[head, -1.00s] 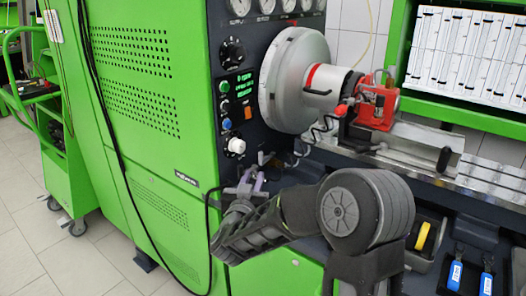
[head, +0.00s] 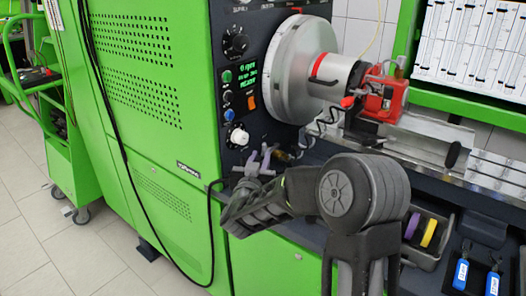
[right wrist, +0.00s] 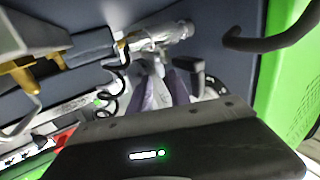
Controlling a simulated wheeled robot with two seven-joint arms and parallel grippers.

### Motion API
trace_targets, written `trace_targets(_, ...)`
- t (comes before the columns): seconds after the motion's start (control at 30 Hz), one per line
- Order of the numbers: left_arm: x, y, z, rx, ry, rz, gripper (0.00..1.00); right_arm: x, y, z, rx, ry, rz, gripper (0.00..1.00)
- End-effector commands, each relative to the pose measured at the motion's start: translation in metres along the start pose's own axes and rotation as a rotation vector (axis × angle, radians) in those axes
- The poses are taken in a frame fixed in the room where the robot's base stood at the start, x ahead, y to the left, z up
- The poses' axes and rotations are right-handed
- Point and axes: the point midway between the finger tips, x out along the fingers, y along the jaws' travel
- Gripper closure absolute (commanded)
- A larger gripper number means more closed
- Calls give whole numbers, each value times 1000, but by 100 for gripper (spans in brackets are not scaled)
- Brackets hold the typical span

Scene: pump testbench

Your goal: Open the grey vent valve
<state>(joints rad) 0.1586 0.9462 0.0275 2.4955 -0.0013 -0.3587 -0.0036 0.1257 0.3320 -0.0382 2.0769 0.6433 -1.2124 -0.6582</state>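My right gripper (head: 256,162) is in front of the lower part of the dark control panel, below the white knob. Its two purple-tinted fingers are apart in the right wrist view (right wrist: 166,90) and point at a silver pipe fitting (right wrist: 160,38). A small grey lever-like part (right wrist: 195,75), which looks like the grey vent valve, shows just beside the right finger. In the head view the fitting (head: 283,157) is small and partly hidden by the gripper. I cannot tell whether the fingers touch the lever. My left gripper is out of view.
The panel has a white knob (head: 239,137) and buttons above the gripper. A large grey disc (head: 298,70) and a red pump (head: 383,98) stand to the right. A black cable (head: 211,215) hangs by the green cabinet (head: 160,150). A tray with rings (head: 428,232) is at lower right.

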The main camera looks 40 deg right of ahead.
Motion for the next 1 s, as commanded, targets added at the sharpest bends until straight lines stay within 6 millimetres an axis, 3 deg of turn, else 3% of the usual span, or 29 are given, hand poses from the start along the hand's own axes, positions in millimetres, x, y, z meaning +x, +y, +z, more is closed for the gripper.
trace_targets(0.27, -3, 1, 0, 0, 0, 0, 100, 38, 0, 0, -1, 1, 1, 77)
trace_targets(0.6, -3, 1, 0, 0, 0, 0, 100, 44, 0, 0, -1, 0, 0, 77)
trace_targets(0.9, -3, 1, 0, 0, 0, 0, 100, 43, 0, 0, -1, 0, 0, 100)
trace_targets(1.0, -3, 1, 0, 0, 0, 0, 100, 43, 0, 0, -1, 0, 0, 100)
